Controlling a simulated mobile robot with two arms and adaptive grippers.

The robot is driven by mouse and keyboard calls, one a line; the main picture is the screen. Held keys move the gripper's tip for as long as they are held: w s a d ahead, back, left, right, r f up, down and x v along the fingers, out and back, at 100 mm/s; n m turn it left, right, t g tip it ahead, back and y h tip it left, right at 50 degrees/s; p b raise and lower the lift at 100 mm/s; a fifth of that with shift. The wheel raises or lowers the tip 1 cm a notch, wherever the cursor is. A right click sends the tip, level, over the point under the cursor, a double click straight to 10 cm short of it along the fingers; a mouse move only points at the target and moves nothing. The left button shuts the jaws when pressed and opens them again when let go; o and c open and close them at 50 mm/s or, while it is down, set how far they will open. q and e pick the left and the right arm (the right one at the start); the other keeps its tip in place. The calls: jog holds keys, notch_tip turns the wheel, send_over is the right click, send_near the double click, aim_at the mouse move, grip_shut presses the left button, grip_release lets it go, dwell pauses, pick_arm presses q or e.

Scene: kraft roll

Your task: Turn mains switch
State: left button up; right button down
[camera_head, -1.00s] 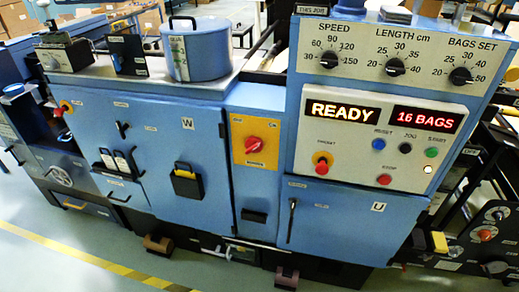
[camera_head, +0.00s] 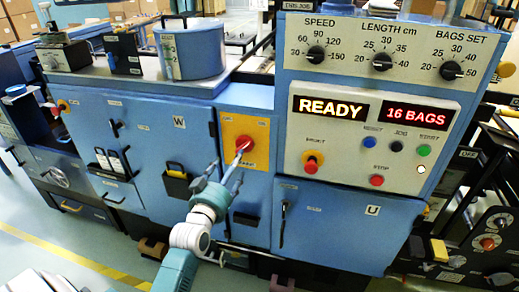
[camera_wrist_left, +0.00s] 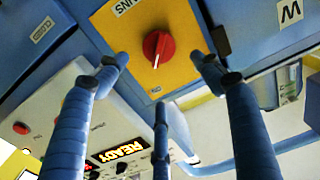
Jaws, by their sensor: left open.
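The mains switch (camera_head: 243,143) is a round red knob on a yellow plate (camera_head: 231,126), on the blue cabinet front left of the control panel. In the left wrist view the red knob (camera_wrist_left: 158,48) sits on its yellow plate (camera_wrist_left: 178,20), whose label appears upside down. My right gripper is out of view.
The control panel (camera_head: 365,150) shows READY and 16 BAGS, with a red-yellow knob (camera_head: 312,162) and several buttons. A black holder (camera_head: 177,184) sticks out left of the switch. A blue pot (camera_head: 190,50) stands on top. Yellow-striped floor (camera_head: 75,262) lies in front.

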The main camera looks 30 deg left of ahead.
aim_at(241, 147)
pick_arm(q)
jog(key=p+x, duration=0.1)
jog(key=x, duration=0.9)
jog(key=shift+w+a+f+p, duration=0.15)
jog(key=shift+w+p, duration=0.1)
jog(key=shift+p, duration=0.15)
jog(key=c, duration=1.1)
